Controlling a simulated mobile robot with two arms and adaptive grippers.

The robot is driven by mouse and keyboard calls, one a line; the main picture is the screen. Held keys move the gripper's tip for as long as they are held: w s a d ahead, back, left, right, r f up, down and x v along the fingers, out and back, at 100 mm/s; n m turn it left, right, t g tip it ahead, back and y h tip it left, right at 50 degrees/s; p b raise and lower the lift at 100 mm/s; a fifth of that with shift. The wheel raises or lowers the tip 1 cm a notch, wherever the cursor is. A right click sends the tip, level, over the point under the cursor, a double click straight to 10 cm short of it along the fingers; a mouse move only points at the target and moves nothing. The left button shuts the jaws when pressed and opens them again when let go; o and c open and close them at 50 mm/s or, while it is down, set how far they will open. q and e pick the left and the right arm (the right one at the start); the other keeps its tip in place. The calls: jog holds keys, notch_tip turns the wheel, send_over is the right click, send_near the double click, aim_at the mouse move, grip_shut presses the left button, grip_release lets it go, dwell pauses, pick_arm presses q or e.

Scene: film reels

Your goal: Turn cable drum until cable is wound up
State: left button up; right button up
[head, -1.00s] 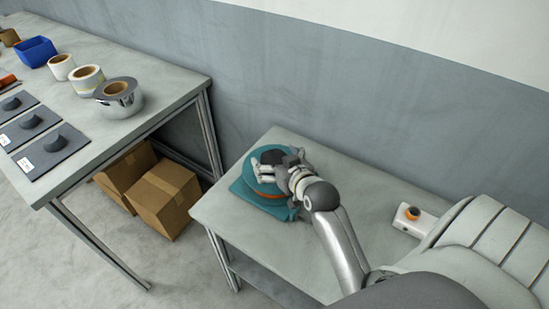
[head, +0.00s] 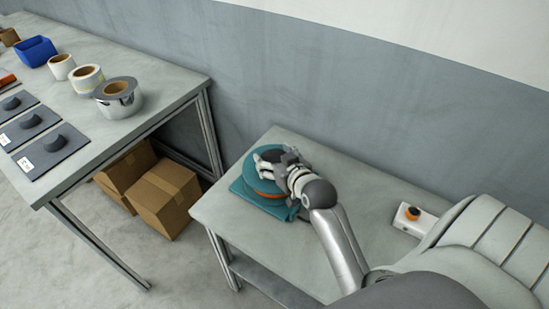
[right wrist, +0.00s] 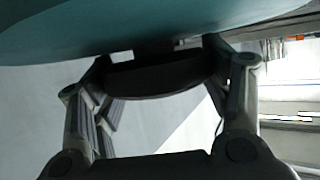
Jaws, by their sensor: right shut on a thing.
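The teal cable drum (head: 250,180) lies on a small grey table, with an orange band of cable (head: 264,190) showing below its top disc. My right gripper (head: 274,162) is over the top of the drum and covers part of it. In the right wrist view, the fingers close around a dark rounded grip (right wrist: 160,74) just beside the teal disc (right wrist: 120,28) of the drum. How much cable is loose is hidden by the gripper and arm. My left gripper is not in view.
A long bench (head: 150,120) at left holds tape rolls (head: 118,97), a blue bin (head: 38,50) and dark pads. Cardboard boxes (head: 165,200) stand beneath it.

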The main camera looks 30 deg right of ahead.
jog(key=shift+r, duration=0.1)
jog(key=shift+d+n+y, duration=0.1)
jog(key=shift+n+y, duration=0.5)
jog(key=shift+y, duration=0.1)
jog(key=shift+n+y, duration=0.9)
jog(key=shift+y, duration=0.1)
jog(key=o, duration=1.5)
jog(key=v, duration=1.2)
